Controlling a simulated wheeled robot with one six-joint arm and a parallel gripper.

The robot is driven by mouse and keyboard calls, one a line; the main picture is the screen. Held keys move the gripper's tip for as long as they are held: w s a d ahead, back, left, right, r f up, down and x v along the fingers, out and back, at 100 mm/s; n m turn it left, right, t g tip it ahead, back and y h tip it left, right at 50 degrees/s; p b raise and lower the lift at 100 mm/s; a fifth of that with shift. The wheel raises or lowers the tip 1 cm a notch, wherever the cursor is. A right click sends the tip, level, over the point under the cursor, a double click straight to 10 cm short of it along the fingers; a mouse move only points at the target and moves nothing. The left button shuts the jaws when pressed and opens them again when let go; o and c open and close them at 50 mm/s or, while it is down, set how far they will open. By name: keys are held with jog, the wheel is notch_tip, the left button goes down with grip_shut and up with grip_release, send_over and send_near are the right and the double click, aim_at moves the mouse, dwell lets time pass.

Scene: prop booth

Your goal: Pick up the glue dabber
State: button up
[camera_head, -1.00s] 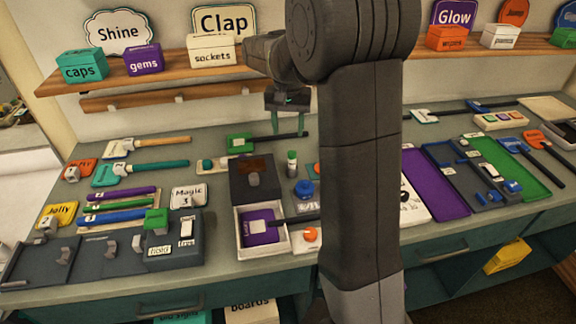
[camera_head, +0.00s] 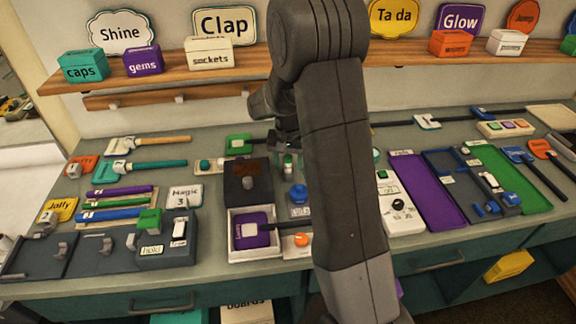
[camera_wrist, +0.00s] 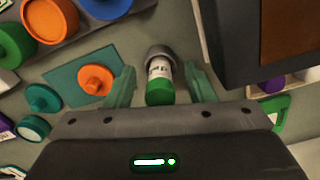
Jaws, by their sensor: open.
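The glue dabber, seemingly the small white-labelled bottle with a green cap (camera_wrist: 160,82), stands between the two fingers of my gripper (camera_wrist: 160,70) in the wrist view. A grey round part shows at its far end. My gripper is open, with one green finger on each side of the bottle and a small gap visible to each. In the head view, the bottle (camera_head: 288,164) shows just below my gripper (camera_head: 286,150), partly hidden by it and close to my arm.
A blue knob (camera_head: 298,194) is in front. Orange (camera_wrist: 95,78) and teal (camera_wrist: 42,98) knobs lie left in the wrist view.

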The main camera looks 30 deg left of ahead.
grip_shut()
